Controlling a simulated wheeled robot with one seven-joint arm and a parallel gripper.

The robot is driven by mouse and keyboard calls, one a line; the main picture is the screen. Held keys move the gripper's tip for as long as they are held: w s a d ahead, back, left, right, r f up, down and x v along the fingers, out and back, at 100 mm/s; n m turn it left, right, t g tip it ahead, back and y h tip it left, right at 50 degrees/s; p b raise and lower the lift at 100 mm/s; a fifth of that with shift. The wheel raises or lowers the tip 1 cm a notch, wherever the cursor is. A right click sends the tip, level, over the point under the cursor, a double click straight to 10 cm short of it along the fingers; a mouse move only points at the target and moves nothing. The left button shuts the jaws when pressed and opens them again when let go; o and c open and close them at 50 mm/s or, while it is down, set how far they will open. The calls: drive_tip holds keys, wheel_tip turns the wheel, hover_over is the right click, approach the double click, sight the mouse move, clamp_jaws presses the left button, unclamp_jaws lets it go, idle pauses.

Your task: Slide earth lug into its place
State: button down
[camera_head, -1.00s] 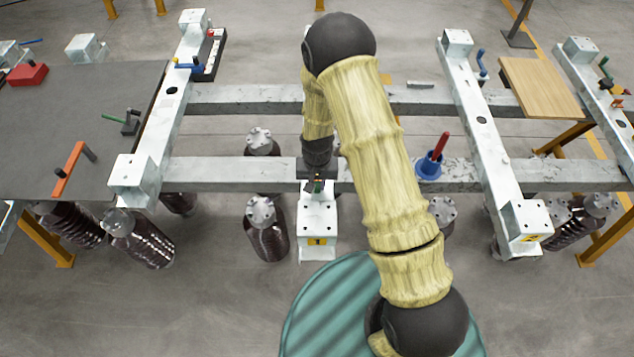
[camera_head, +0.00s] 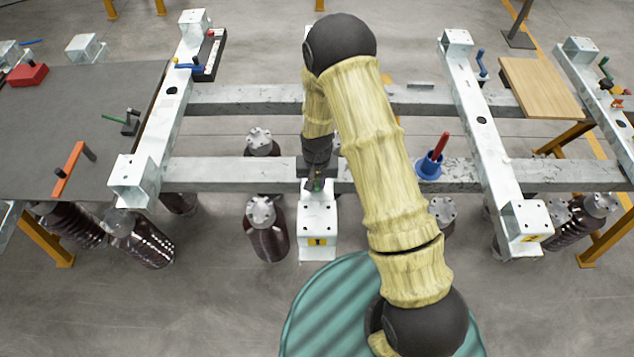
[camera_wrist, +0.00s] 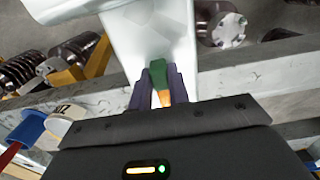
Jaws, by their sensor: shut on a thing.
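My gripper (camera_wrist: 160,88) has its two purple fingers shut on a small green and orange piece (camera_wrist: 158,73), which I take to be the earth lug. The piece stands between the fingertips, against a white steel beam (camera_wrist: 150,35). I cannot tell whether it touches the beam. In the head view my gripper (camera_head: 315,181) is at the near end of the white beam (camera_head: 318,222) with a yellow label, just over the near grey rail. The lug is too small to make out there, and its seat cannot be told.
A blue cup with a red handle (camera_head: 430,165) stands on the near grey rail (camera_head: 230,170), right of my arm. Dark ribbed insulators (camera_head: 268,240) hang below the frame. White cross beams (camera_head: 495,150) lie to both sides. A dark table (camera_head: 70,110) is at the left.

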drive_tip(key=shift+w+d, duration=0.15)
drive_tip(key=shift+w, duration=2)
idle(0.4)
drive_tip(key=c, duration=1.3)
unclamp_jaws()
drive_tip(key=shift+c, duration=0.5)
drive_tip(key=shift+r, duration=0.1)
wheel_tip(320, 180, up, 10)
drive_tip(key=p, duration=0.6)
